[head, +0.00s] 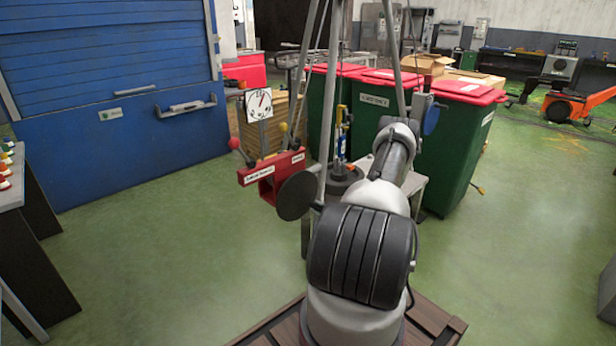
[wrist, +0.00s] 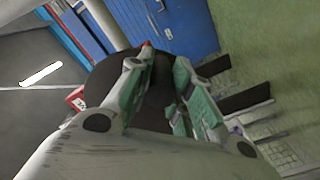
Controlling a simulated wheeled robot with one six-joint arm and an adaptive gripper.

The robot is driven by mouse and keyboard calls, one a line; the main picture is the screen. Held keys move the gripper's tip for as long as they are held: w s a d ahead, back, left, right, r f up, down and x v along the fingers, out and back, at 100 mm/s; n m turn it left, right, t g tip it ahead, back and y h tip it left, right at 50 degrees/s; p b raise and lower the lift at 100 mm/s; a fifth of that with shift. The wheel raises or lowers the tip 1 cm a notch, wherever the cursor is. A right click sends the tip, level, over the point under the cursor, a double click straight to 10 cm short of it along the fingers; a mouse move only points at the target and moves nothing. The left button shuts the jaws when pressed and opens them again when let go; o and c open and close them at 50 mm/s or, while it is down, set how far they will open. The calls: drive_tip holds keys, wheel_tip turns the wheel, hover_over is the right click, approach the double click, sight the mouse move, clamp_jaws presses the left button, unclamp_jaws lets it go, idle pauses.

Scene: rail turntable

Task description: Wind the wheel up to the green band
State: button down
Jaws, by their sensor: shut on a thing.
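The wheel (wrist: 152,98) is a dark round shape in the wrist view, partly covered by my fingers. My gripper (wrist: 166,66) has its two green-padded fingers on it, with a narrow gap between them; the exact contact is hard to see. In the head view my arm hides the gripper. A dark disc (head: 297,195) shows there left of my arm; I cannot tell if it is the same wheel. No green band can be made out on the dial.
Grey poles (head: 333,85) rise close to my arm. A dark bench (head: 30,240) is at the left edge. Green floor (head: 530,240) is clear at the right.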

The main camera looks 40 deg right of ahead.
drive_tip(key=shift+s+a+f, duration=0.1)
drive_tip(key=shift+a+f, duration=0.1)
drive_tip(key=shift+f, duration=0.05)
drive_tip(key=shift+s+a+f+m, duration=0.1)
drive_tip(key=shift+a+f+m, duration=0.4)
drive_tip(key=shift+m, duration=0.4)
drive_tip(key=shift+a+f+m, duration=0.25)
drive_tip(key=shift+a+m, duration=0.35)
drive_tip(key=shift+m, duration=0.3)
drive_tip(key=c, duration=1.1)
unclamp_jaws()
drive_tip(key=shift+o, duration=0.3)
drive_tip(key=shift+d+r, duration=0.1)
drive_tip(key=shift+d, duration=0.1)
drive_tip(key=s, duration=0.7)
drive_tip(key=shift+s+d, duration=0.3)
drive_tip(key=shift+s, duration=0.1)
